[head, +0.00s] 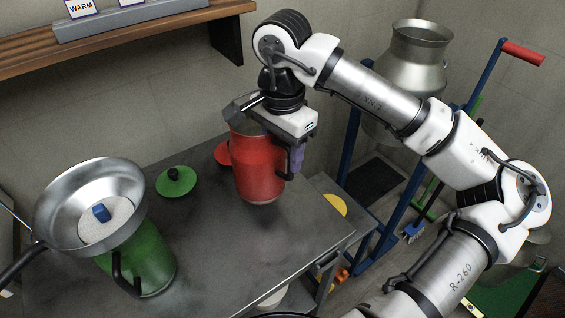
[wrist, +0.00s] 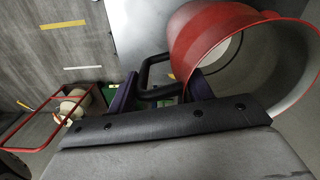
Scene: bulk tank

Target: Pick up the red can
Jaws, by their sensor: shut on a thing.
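The red can (head: 258,172) is upright, with its open mouth up and a black handle on its right side. It appears to hang just above the grey table (head: 215,270), with a dark shadow below it. My gripper (head: 292,160) points down at its handle side and is shut on the can by the handle. In the wrist view, the red can (wrist: 205,35) shows its pale inside at the right. The black handle (wrist: 148,75) lies between the purple fingers of my gripper (wrist: 160,92). The exact finger contact is partly hidden.
A green can (head: 150,262) with a metal funnel pan (head: 65,215) on top stands at the left. A wooden shelf (head: 130,42) hangs above. A blue hand truck (head: 350,150) with a metal churn (head: 415,62) stands right.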

